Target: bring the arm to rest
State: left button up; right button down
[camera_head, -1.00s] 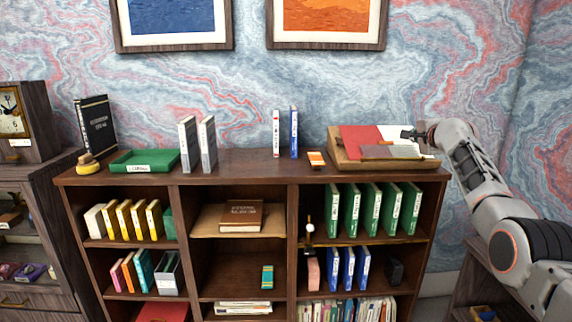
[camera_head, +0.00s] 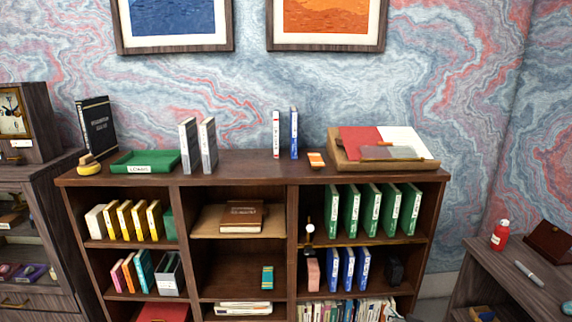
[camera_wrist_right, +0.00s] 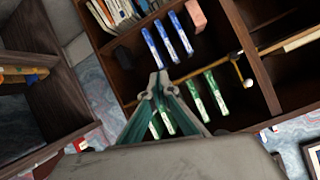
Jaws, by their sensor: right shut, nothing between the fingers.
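My right gripper (camera_wrist_right: 158,82) shows only in the right wrist view. Its fingers are shut with their tips together, and nothing is held. In that picture it lies in front of the bookcase, over the green binders (camera_wrist_right: 196,102) and below the blue books (camera_wrist_right: 151,48); I see no contact. My right arm is out of the head view, and my left gripper shows in neither view.
The dark wooden bookcase (camera_head: 292,225) holds green binders (camera_head: 371,210) and blue books (camera_head: 347,268). On its top are a wooden tray (camera_head: 343,163) with papers, upright books and a green tray (camera_head: 145,162). A side table (camera_head: 490,275) at right carries a red bottle (camera_head: 500,235).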

jog(key=s+a+f+n+y, duration=0.1)
jog(key=s+a, duration=0.3)
jog(key=s, duration=0.7)
jog(key=s+a+f+n+g, duration=0.1)
jog(key=s+a+f+n, duration=0.2)
jog(key=s, duration=0.9)
jog(key=s+a+f+n+g+y, duration=0.1)
jog(key=s+a+f+n, duration=0.2)
jog(key=s, duration=0.9)
jog(key=shift+a+n+y, duration=0.3)
jog(key=shift+a, duration=0.65)
